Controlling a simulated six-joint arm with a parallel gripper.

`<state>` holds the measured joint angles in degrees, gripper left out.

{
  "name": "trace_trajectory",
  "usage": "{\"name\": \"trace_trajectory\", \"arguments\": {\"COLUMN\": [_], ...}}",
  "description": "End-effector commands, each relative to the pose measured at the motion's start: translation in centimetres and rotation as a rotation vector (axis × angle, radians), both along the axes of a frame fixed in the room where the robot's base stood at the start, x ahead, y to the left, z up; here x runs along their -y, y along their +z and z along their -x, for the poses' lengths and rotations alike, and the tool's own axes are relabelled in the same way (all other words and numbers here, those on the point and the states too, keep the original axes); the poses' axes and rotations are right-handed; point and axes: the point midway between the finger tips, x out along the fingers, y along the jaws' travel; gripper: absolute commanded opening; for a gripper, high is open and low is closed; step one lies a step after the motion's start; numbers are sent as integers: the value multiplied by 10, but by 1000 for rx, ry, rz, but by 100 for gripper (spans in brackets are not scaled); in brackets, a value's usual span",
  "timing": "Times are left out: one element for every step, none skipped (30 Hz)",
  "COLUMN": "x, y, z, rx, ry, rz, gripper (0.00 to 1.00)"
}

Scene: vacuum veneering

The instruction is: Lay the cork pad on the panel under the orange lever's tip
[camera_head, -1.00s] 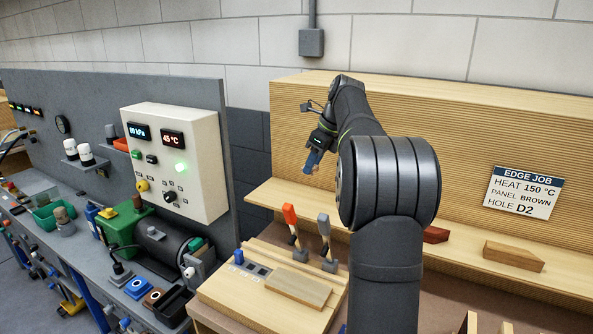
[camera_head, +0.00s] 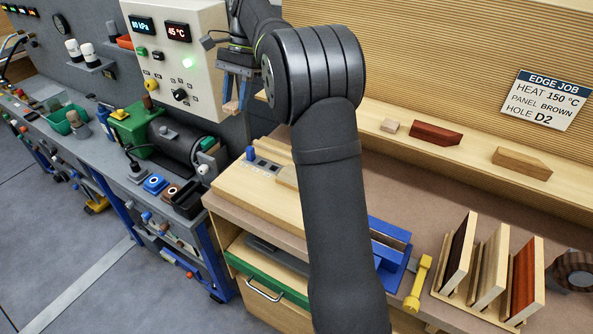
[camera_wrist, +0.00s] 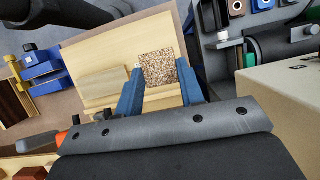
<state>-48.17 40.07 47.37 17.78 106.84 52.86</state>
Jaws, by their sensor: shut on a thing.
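My gripper (camera_head: 235,96) is in front of the control box in the head view, pointing down. It also shows in the wrist view (camera_wrist: 160,70), with its blue fingers shut on the speckled brown cork pad (camera_wrist: 158,66). The pad shows edge-on in the head view (camera_head: 233,106), held above the bench. The panel (camera_wrist: 105,84), a light wood block on a paler board, lies left of the pad in the wrist view; my arm covers most of it in the head view. The orange lever (camera_wrist: 60,138) shows at lower left in the wrist view; the head view hides it.
The grey lever (camera_wrist: 36,143) is beside the orange one. The control box (camera_head: 178,60) stands close behind my gripper. A blue peg (camera_head: 252,153) and dark square slots are on the board's left. Upright sample panels (camera_head: 490,265) and a blue vise (camera_head: 390,250) are to the right.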

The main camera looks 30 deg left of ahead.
Motion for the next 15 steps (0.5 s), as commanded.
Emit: {"name": "trace_trajectory", "arguments": {"x": [-10,-14,-19,-23,-26,-30,-32,-34,-37,-38,-39,-40,-40,-39,-36], "y": [-4,-6,-9,-12,-14,-16,-18,-21,-24,-26,-28,-31,-34,-37,-40], "z": [20,30,44,54,65,78,88,98,111,120,129,140,147,155,163], "rx": [-1,0,-1,-1,-1,-1,-1,-1,-1,-1,-1,-1,-1,-1,-3], "ry": [114,185,278,349,418,510,579,647,736,801,866,948,1008,1068,1142], "rz": [1,2,2,2,2,2,2,2,2,1,2,2,1,2,1], "gripper": [14,14,14,14,14,14,14,14,14,14,14,14,14,14,14]}}
